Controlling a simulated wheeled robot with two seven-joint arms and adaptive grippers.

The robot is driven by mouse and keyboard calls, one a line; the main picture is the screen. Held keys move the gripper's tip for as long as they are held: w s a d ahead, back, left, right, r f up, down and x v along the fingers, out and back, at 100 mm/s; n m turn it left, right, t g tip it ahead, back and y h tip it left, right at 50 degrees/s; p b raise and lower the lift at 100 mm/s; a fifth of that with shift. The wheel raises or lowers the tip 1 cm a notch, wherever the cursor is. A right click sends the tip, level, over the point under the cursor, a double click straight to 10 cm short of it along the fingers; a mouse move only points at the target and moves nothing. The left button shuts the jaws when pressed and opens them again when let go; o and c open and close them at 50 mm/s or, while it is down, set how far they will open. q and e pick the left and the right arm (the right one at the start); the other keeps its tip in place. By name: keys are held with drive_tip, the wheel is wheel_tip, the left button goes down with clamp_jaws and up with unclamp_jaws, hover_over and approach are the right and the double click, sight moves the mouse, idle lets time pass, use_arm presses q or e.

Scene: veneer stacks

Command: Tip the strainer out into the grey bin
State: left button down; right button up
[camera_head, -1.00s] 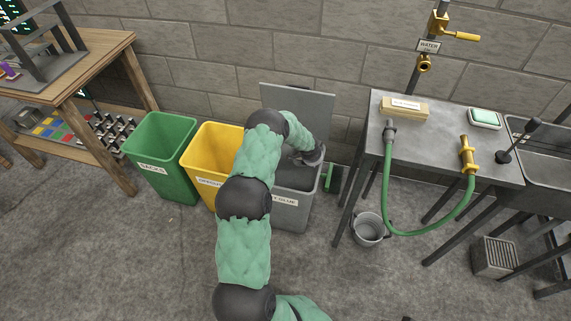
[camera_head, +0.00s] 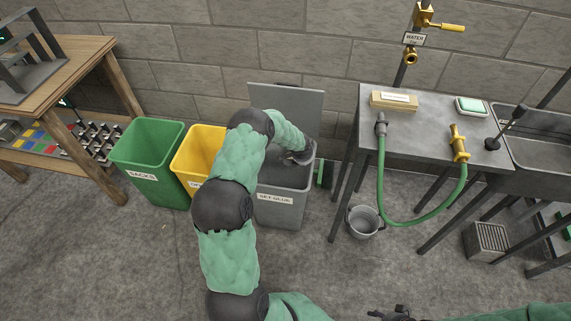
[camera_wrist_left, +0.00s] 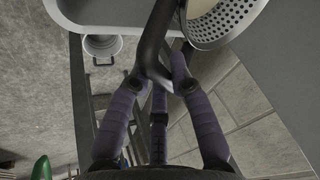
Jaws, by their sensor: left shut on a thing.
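The grey bin (camera_head: 279,211), with a label ending in GLUE, stands against the wall with its lid (camera_head: 290,100) raised behind it. My left gripper (camera_head: 301,153) is over the bin's right part in the head view. In the left wrist view my left gripper (camera_wrist_left: 160,82) is shut on the dark handle of the strainer (camera_wrist_left: 222,22). The strainer's perforated wall and part of a pale inside show at the top right, cut off by the frame edge. The head view does not show the strainer clearly. What looks like my right gripper (camera_head: 390,313) is at the bottom edge, its fingers unclear.
A yellow bin (camera_head: 199,148) and a green bin (camera_head: 150,160) stand left of the grey bin. A metal table (camera_head: 420,135) with a green hose (camera_head: 382,180) is to the right. A bucket (camera_head: 363,222) is on the floor. The floor in front is clear.

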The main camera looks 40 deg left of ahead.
use_arm(q)
drive_tip(key=s+d+r+n, duration=0.1)
drive_tip(key=s+d+r, duration=0.2)
drive_tip(key=d+r, duration=0.3)
drive_tip(key=s+d+r+n, duration=0.1)
drive_tip(key=s+d+r, duration=0.1)
drive_tip(key=d+r, duration=0.5)
drive_tip(key=s+d+r+n+y, duration=0.1)
drive_tip(key=s+d+r, duration=0.2)
drive_tip(key=d+r, duration=0.4)
drive_tip(key=d, duration=0.8)
drive_tip(key=shift+s+r+g, duration=0.2)
drive_tip(key=shift+s+g, duration=0.1)
drive_tip(key=shift+w+r, duration=0.1)
drive_tip(key=shift+r, duration=0.05)
drive_tip(key=shift+d+f, duration=0.1)
drive_tip(key=shift+f, duration=0.15)
